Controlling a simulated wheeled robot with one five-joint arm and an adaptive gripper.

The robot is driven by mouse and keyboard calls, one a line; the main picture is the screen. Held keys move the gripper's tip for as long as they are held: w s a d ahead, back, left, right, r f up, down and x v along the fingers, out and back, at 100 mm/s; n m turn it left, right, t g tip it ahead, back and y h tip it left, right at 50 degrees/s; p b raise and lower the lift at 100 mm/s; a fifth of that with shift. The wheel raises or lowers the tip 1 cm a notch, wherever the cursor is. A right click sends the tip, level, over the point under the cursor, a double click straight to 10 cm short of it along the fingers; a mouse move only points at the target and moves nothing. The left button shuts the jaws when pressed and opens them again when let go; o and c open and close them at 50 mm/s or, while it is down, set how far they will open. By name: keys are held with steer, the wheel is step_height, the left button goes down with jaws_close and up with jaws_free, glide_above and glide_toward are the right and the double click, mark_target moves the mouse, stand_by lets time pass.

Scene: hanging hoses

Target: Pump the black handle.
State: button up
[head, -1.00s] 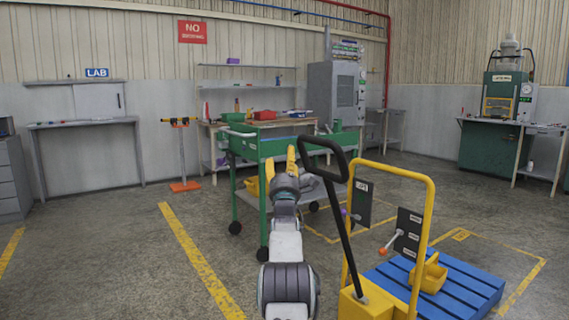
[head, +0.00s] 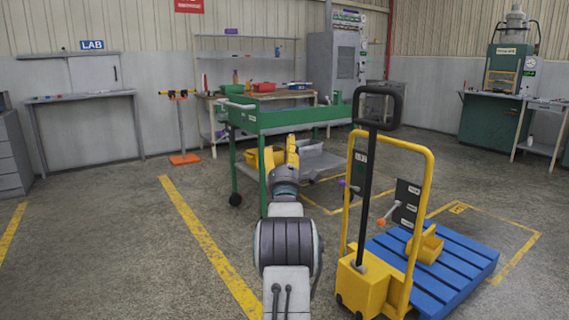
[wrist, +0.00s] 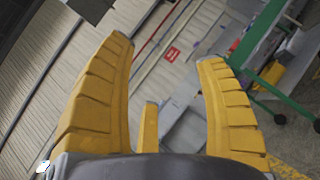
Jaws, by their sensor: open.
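The black handle (head: 368,190) is a long bar with a loop grip at its top. It stands nearly upright on the yellow pump base (head: 365,287), in front of the yellow tube frame (head: 426,190). My gripper (head: 280,155) is left of the handle and apart from it, with its yellow fingers pointing up. In the wrist view, the fingers of my gripper (wrist: 166,55) are spread wide with nothing held between them. The handle cannot be made out for certain in the wrist view.
A blue pallet (head: 455,245) with a yellow bin (head: 426,245) lies behind the frame. A green cart (head: 290,118) stands beyond my gripper. Dark panels (head: 405,203) with a red-tipped lever (head: 387,221) hang on the frame. The floor at left is clear.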

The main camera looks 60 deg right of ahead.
steer(key=shift+v, duration=2.2)
steer(key=shift+a+r, duration=0.1)
